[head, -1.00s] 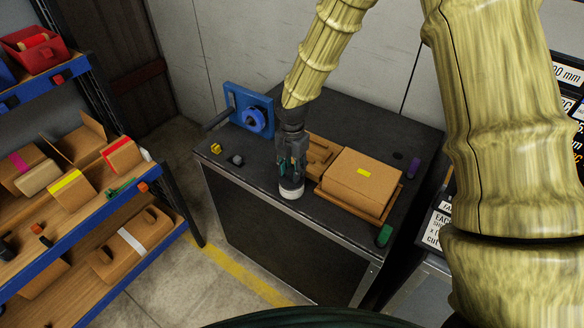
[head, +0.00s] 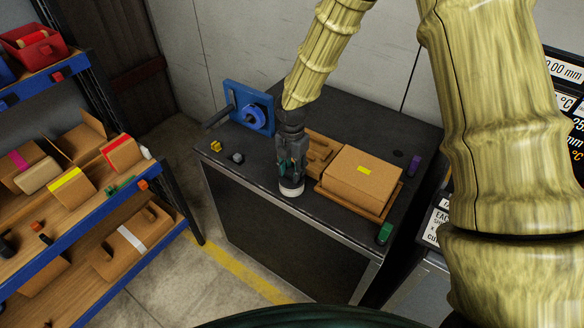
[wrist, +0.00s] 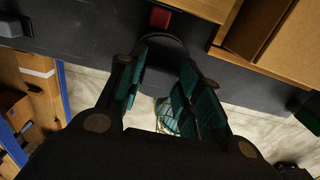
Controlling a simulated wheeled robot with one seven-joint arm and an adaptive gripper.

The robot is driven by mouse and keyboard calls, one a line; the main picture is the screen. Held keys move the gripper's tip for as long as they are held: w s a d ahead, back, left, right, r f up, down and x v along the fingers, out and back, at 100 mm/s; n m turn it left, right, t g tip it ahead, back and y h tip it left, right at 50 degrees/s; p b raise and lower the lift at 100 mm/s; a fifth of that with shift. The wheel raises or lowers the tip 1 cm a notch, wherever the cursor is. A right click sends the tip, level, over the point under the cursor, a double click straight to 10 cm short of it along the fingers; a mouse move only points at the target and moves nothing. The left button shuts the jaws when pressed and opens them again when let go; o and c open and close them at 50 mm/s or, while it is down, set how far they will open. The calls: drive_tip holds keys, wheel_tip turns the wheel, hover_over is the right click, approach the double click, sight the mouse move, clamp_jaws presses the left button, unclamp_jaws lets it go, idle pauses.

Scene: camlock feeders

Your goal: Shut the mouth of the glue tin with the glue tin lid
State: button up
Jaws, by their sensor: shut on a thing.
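My gripper (head: 291,178) points down over the front part of the dark bench top, left of the cardboard box. In the wrist view its teal-padded fingers (wrist: 163,80) are closed around a dark round piece (wrist: 165,52), which I take to be the glue tin lid; the fingers hide part of it. A short white round thing (head: 291,191), apparently the glue tin, shows right below the fingertips in the head view. Its mouth is hidden by my gripper, and I cannot tell whether the lid touches it.
A blue fixture with a round hub (head: 254,115) stands at the back left. Small yellow (head: 216,147) and grey (head: 237,158) parts lie in front of it. A cardboard box (head: 361,177) on a wooden tray is close on the right. Green (head: 384,233) and purple (head: 414,166) pieces lie beyond.

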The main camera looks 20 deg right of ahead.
drive_tip(key=shift+f, duration=0.45)
drive_tip(key=o, duration=1.2)
wheel_tip(320, 180, up, 16)
drive_tip(key=p, duration=0.4)
idle(0.3)
